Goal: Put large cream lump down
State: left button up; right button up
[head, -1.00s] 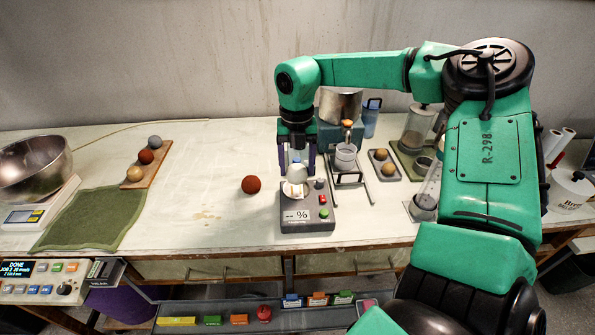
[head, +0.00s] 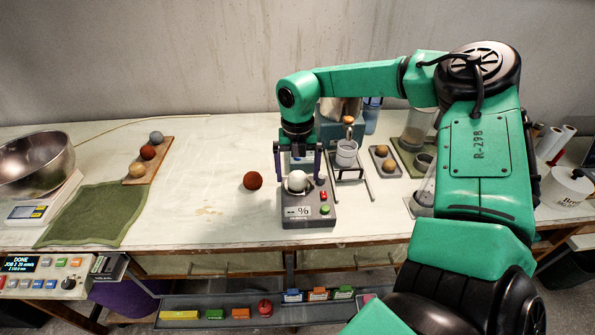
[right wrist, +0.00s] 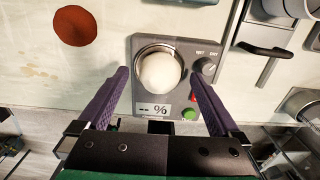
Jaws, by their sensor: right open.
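The large cream lump (head: 298,181) is a pale round ball resting in the round dish on top of a grey meter (head: 309,215) with a "-- %" display. In the right wrist view the lump (right wrist: 160,72) sits inside the metal rim of the dish. My right gripper (head: 298,170) is open above the meter, its purple fingers spread to either side of the lump. The wrist view shows gaps between the fingers and the lump. My left gripper is not in view.
A reddish-brown ball (head: 252,180) lies on the table just left of the meter. A stand with a white cup (head: 346,152) is close behind and to the right. A green cloth (head: 97,214), a wooden board (head: 150,163) with several balls and a steel bowl (head: 35,160) are at left.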

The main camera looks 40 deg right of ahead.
aim_at(297, 174)
notch_tip(297, 174, up, 12)
jog(key=b, duration=0.2)
dwell(0.4)
